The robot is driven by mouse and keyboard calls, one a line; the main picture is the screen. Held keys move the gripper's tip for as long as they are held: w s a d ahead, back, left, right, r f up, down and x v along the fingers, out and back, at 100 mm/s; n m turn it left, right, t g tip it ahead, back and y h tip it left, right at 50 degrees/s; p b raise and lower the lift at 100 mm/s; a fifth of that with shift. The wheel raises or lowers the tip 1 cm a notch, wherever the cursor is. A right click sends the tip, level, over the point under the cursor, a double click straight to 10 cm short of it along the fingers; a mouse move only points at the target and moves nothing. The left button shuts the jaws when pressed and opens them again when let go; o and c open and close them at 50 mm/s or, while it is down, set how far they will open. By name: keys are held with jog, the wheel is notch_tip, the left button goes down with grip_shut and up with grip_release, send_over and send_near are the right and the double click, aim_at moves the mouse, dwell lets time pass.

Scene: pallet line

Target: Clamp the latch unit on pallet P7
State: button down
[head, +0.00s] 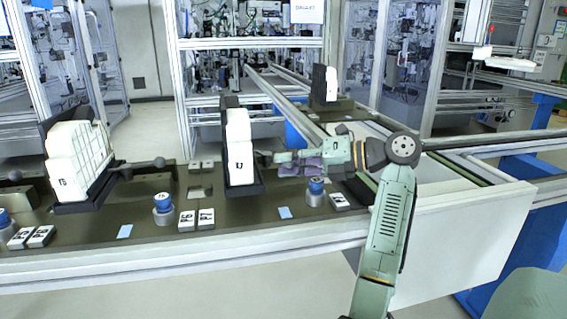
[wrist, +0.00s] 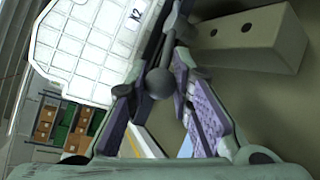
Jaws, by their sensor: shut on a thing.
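A white latch unit (head: 239,145) stands upright against a black backplate on the middle pallet, beside the tag P7 (head: 206,218). In the wrist view its white gridded face (wrist: 85,45) fills the upper left. My gripper (head: 277,163) is just right of this unit, reaching in from the right. It is shut on a dark ball-ended clamp lever (wrist: 158,83), whose ball shows between the purple-padded fingers in the wrist view. The fingers hide most of the lever in the head view, so whether the clamp presses on the unit cannot be told.
Another white unit (head: 77,160) stands at left with a ball-ended lever (head: 158,163) beside it. A third unit (head: 331,84) stands farther back. Blue-topped posts (head: 163,203) and (head: 316,187) rise from the pallets. A drilled block (wrist: 255,38) lies close to the fingers in the wrist view.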

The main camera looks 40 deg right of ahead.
jog(key=c, duration=1.4)
grip_release()
jog(key=shift+f, duration=0.1)
